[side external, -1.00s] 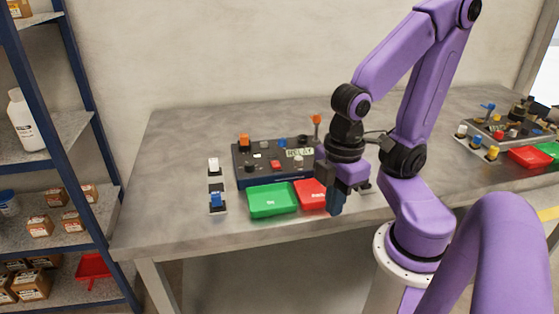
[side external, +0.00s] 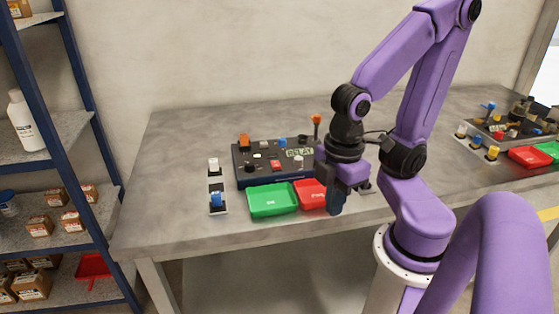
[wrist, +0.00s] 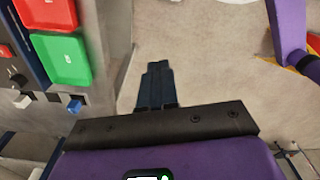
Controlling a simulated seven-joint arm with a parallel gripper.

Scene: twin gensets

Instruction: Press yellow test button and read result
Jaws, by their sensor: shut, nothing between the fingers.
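The near dark control panel (side external: 245,176) stands on the bench. Its small display (side external: 299,153) appears to read "RELAY". Red, white, orange and blue controls show on its top. I see no yellow button on this panel, but my arm covers its right end. A yellow-topped control (side external: 492,152) shows beside the far panel (side external: 500,135) at the right. My gripper (side external: 336,208) is shut and empty, pointing down just right of the red tray (side external: 310,194). In the wrist view my shut fingers (wrist: 156,88) have bare floor behind them.
A green tray (side external: 272,201) lies in front of the near panel. A strip with a white control (side external: 214,164) and a blue control (side external: 217,199) lies left of it. A shelf rack (side external: 80,95) stands at the left. The bench's left end is clear.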

